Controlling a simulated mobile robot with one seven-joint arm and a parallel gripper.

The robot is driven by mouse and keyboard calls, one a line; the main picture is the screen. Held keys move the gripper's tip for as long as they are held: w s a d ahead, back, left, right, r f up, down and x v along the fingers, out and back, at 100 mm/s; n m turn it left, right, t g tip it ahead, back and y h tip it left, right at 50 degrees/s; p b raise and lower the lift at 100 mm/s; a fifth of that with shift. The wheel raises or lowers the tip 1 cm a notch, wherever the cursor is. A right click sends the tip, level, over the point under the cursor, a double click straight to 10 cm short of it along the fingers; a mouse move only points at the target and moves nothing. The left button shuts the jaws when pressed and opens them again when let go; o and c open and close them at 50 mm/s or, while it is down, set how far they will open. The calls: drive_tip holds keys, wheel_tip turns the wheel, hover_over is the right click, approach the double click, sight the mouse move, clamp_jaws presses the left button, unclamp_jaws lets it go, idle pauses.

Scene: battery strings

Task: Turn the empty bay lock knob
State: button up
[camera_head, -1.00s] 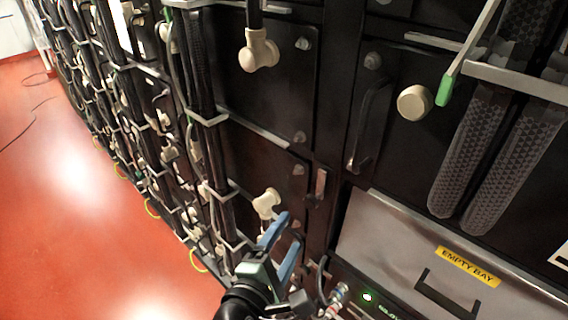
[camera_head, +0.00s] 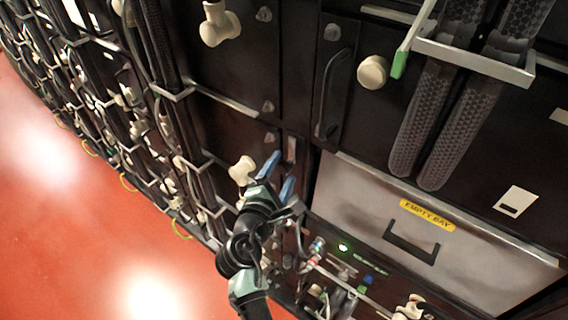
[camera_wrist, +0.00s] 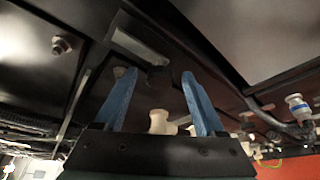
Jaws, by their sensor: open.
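The empty bay (camera_head: 345,185) is a silver panel with a yellow EMPTY BAY label (camera_head: 427,215) and a dark handle (camera_head: 411,242). Its silver face also fills the upper right of the wrist view (camera_wrist: 235,35). I cannot clearly make out the lock knob; a small metal latch piece (camera_head: 291,149) sits near the bay's upper left corner. My gripper (camera_head: 278,174) has blue fingers and is open and empty, left of the bay and just below that piece. In the wrist view the fingers (camera_wrist: 156,76) stand apart, with dark cabinet front beyond them.
A cream connector (camera_head: 242,170) is close left of my fingers; a cream one (camera_wrist: 159,122) shows between them in the wrist view. A panel with a green light (camera_head: 343,247) and cables lies below the bay. Open red floor (camera_head: 60,210) is at left.

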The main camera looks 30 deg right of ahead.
drive_tip(key=shift+x, duration=0.85)
clamp_jaws()
